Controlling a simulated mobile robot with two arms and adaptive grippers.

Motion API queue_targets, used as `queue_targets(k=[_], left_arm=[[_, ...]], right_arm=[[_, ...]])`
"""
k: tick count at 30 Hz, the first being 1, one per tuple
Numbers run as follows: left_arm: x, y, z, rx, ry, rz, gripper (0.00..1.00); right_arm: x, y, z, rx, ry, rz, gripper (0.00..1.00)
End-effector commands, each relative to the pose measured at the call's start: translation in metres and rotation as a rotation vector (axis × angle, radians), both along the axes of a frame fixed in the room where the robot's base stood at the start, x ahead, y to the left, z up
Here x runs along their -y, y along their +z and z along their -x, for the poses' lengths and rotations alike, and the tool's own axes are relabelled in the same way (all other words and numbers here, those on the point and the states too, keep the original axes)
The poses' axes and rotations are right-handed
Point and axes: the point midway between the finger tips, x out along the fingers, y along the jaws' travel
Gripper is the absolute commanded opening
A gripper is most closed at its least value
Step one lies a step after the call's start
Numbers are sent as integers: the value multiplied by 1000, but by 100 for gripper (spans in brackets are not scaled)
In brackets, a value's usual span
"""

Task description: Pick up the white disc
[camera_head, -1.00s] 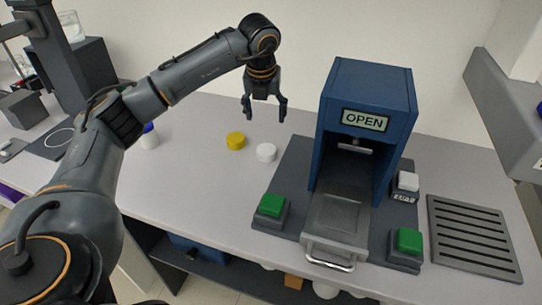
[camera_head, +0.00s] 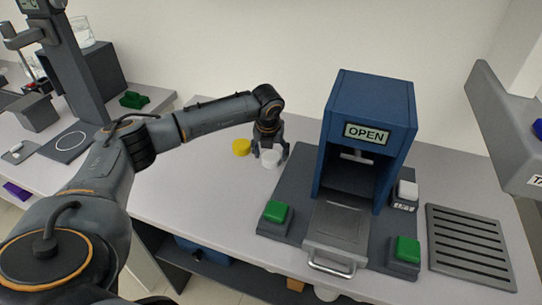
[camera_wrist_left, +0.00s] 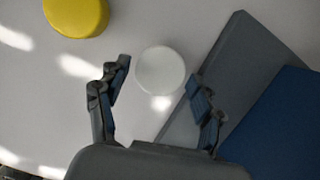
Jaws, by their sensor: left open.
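The white disc (camera_head: 270,159) lies on the grey bench, just left of the press base plate. In the left wrist view the white disc (camera_wrist_left: 160,70) lies between and slightly beyond the two open fingertips. My left gripper (camera_head: 270,152) is low over the bench, right at the disc, pointing down. In the left wrist view my left gripper (camera_wrist_left: 162,80) is open and nothing is held between its fingers. I cannot tell whether a finger touches the disc. My right gripper is not in view.
A yellow disc (camera_head: 241,147) lies close to the left of the white one. The blue press (camera_head: 342,100) with an "OPEN" sign and its dark base plate (camera_head: 293,185) stand close on the right. Green buttons (camera_head: 277,211) sit on the base. The bench in front is clear.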

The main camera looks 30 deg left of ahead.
Motion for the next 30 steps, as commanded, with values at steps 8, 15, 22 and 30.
queue_targets(k=[8, 15, 22, 30], left_arm=[[-1, -8, -2, 1, -1, -1, 67], [-1, -8, -2, 1, -1, -1, 33], [-1, -7, -2, 1, -1, -1, 33], [-1, 3, -2, 3, -1, -1, 33]], right_arm=[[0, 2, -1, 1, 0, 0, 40], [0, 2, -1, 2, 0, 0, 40], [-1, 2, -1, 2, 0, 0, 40], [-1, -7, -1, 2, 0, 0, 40]])
